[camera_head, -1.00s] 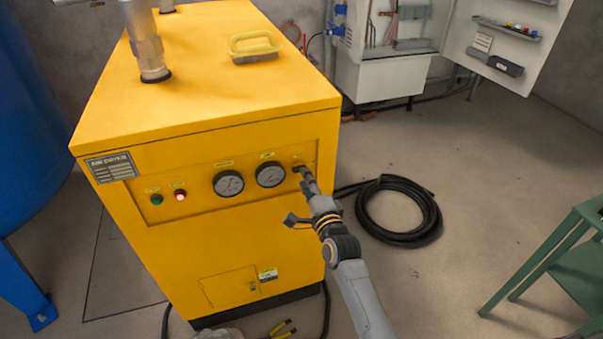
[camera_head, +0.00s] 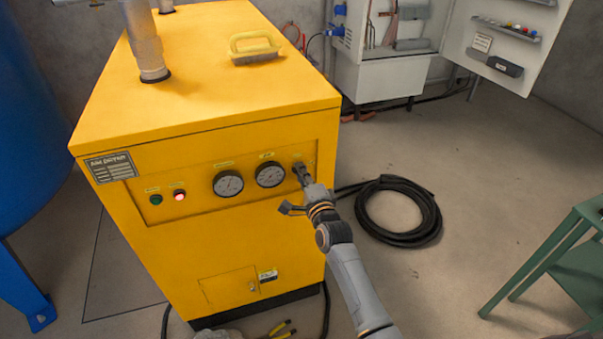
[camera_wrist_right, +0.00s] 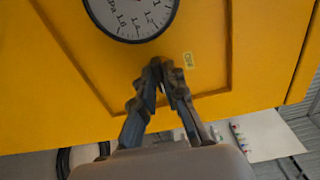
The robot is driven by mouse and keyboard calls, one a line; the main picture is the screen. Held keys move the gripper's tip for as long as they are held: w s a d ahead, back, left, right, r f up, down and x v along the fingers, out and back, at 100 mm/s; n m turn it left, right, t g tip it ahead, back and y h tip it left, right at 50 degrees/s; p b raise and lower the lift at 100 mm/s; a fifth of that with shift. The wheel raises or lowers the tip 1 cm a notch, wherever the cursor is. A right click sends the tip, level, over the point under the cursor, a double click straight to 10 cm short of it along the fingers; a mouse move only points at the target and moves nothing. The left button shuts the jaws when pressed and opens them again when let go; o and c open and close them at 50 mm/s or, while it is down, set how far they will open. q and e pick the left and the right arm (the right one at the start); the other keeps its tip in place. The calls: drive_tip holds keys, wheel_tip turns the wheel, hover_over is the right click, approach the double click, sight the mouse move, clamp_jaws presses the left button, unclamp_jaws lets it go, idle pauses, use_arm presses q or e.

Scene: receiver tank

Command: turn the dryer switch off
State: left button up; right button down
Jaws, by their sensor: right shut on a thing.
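The yellow air dryer (camera_head: 240,230) has a front panel with a green lamp (camera_head: 156,199), a bright red lamp (camera_head: 180,195) and two round gauges. My right gripper (camera_head: 301,172) is at the panel's right end, beside the right-hand gauge (camera_head: 270,174). In the right wrist view, its fingertips (camera_wrist_right: 162,68) are together against the panel, below that gauge (camera_wrist_right: 130,15) and beside a small yellow label (camera_wrist_right: 188,60). The gripper is shut on the dryer switch, which the fingers hide, so its angle cannot be told. My left gripper is not in view.
A black hose coil (camera_head: 398,211) lies on the floor right of the dryer. A green table (camera_head: 560,255) stands at the right edge and a blue tank (camera_head: 30,120) at the left. A yellow-handled brush (camera_head: 253,47) lies on the dryer's top.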

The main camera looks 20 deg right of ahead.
drive_tip(key=shift+n, duration=0.3)
drive_tip(key=shift+f+n+p, duration=0.1)
drive_tip(key=shift+n+p, duration=2.1)
drive_tip(key=shift+n, duration=6.4)
drive_tip(key=c, duration=1.4)
unclamp_jaws()
drive_tip(key=s, duration=1.2)
drive_tip(key=shift+d, duration=0.2)
